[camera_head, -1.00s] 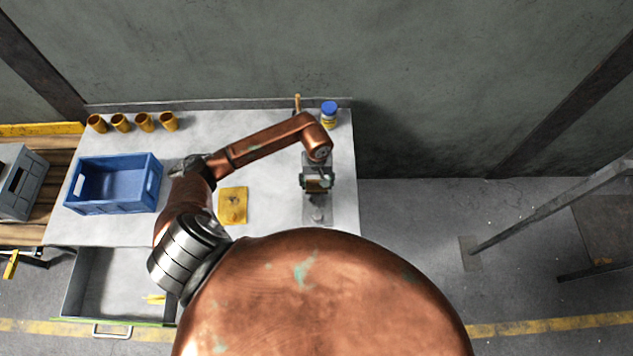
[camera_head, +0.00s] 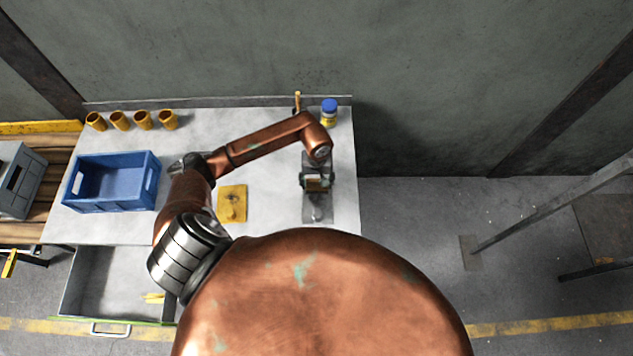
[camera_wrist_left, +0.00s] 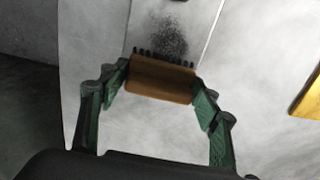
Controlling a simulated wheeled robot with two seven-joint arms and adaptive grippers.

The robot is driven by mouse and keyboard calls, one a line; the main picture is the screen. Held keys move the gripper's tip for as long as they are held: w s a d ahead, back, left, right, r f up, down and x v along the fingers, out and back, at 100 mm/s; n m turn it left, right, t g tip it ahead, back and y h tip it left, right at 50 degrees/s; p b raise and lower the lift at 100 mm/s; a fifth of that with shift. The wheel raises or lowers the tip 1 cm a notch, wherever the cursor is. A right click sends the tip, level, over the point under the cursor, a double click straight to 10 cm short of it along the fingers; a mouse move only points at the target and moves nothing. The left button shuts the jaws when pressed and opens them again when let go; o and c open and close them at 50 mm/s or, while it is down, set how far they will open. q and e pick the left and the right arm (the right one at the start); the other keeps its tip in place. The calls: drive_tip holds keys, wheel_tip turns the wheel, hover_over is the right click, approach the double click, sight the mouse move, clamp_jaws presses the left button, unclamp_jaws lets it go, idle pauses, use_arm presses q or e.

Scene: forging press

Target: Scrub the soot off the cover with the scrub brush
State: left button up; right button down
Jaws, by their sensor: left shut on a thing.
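The scrub brush (camera_wrist_left: 160,80) has a wooden block and dark bristles. My left gripper (camera_wrist_left: 162,84) is shut on it, with a green finger at each end of the block. In the head view this gripper (camera_head: 317,184) hangs over the grey cover (camera_head: 309,214) near the right end of the table. The cover also shows in the left wrist view (camera_wrist_left: 202,22), with a speckled dark soot patch (camera_wrist_left: 168,38) just beyond the bristles. I cannot tell whether the bristles touch the cover. My right gripper is not in view.
A blue crate (camera_head: 113,203), several yellow cups (camera_head: 143,120), a yellow plate (camera_head: 232,204) and a blue-capped bottle (camera_head: 329,112) stand on the table (camera_head: 270,225). A wooden handle (camera_head: 297,101) rises at the back. An open drawer (camera_head: 105,285) juts out front left.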

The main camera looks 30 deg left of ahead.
use_arm(q)
drive_tip(key=shift+f+b, duration=0.45)
drive_tip(key=shift+f, duration=0.05)
drive_tip(key=shift+s, duration=0.1)
